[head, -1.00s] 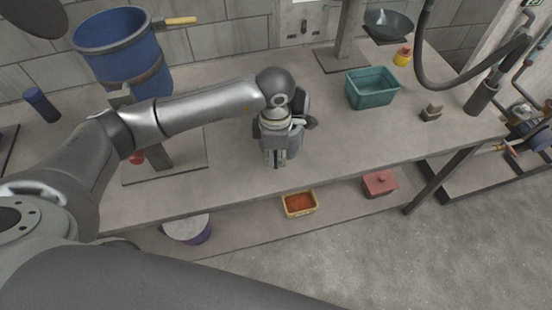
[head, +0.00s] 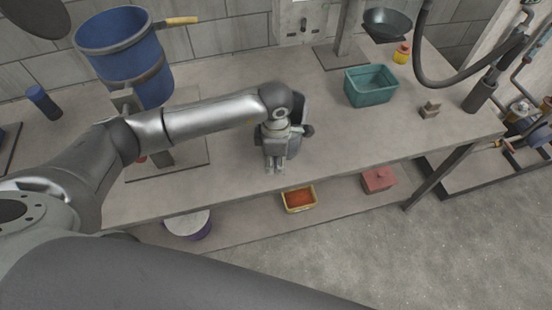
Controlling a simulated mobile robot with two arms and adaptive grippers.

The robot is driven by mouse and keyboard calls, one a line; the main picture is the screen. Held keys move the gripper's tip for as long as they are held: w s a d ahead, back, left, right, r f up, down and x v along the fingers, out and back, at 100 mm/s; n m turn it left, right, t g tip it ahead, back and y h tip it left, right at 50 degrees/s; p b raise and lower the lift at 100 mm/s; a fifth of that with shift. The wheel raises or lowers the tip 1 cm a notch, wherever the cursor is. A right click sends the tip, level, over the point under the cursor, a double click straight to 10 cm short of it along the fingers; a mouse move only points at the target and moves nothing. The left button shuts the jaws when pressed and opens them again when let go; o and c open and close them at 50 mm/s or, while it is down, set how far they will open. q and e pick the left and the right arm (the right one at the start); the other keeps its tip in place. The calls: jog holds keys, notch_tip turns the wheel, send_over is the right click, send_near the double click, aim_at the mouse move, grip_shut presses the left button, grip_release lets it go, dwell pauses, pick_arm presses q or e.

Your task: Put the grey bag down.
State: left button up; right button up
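My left gripper (head: 275,166) points down over the front middle of the workbench (head: 350,135). Its fingers are small here, and I cannot tell whether they are open or shut. I see no bag clearly between them; the wrist hides the bench just behind. A small grey-brown lump with a knob on top, perhaps the grey bag (head: 429,110), rests upright on the bench at the right, well apart from the gripper. My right gripper is not in view.
A teal bin (head: 370,87) and a yellow-and-red bottle (head: 402,53) stand at the back right. The bench right of the gripper is clear.

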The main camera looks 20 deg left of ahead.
pick_arm(q)
jog(key=shift+w+r, duration=0.1)
jog(key=shift+r, duration=0.4)
notch_tip(320, 180, up, 11)
jog(key=b, duration=0.3)
jog(key=shift+r+b, duration=0.2)
jog(key=shift+b, duration=0.1)
